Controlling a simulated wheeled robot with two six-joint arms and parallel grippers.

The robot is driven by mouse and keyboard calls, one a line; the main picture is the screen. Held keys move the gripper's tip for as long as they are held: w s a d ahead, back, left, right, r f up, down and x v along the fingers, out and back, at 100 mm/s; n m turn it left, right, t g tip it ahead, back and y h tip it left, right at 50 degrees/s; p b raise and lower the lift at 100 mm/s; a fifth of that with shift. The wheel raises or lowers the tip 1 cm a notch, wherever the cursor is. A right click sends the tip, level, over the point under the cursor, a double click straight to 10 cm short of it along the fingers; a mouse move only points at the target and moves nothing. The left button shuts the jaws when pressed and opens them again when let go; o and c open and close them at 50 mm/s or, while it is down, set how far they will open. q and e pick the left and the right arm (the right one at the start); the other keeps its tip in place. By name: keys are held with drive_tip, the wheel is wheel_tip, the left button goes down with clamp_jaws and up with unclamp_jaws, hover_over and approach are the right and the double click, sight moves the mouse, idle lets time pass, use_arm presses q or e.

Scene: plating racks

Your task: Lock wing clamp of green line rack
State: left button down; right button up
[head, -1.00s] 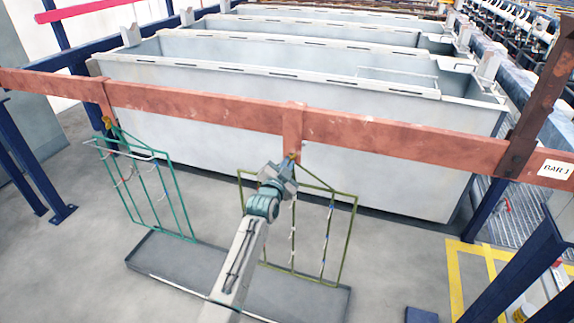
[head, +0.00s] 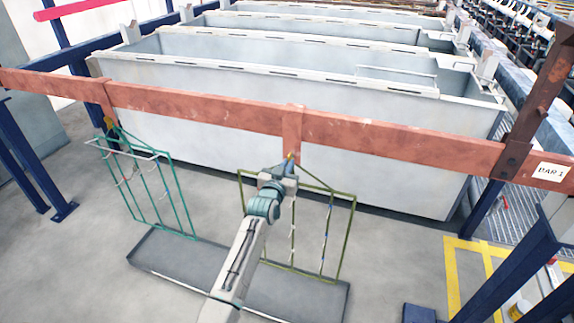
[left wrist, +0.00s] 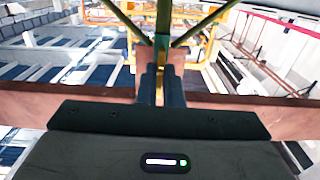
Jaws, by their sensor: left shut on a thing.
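An olive-green wire rack (head: 351,232) hangs from the copper-coloured bar (head: 400,137), under a short hanger tab. Its small yellowish wing clamp (head: 291,157) sits at the rack's top, mostly hidden by my gripper in the head view. My left gripper (head: 289,166) is shut on the wing clamp. In the left wrist view the dark fingers (left wrist: 161,85) close together below the rack's green top bars (left wrist: 140,24). My right gripper is out of view.
A grey drip tray (head: 160,268) lies on the floor under both racks. Large pale tanks (head: 270,130) stand behind the bar. Blue posts (head: 500,275) stand at the right, near yellow floor lines (head: 452,285).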

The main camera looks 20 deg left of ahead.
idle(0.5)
use_arm(q)
drive_tip(key=c, duration=1.6)
unclamp_jaws()
drive_tip(key=shift+s+a+b, duration=0.2)
drive_tip(key=shift+s+b, duration=1.05)
drive_tip(key=shift+s, duration=4.2)
drive_tip(key=shift+f, duration=0.1)
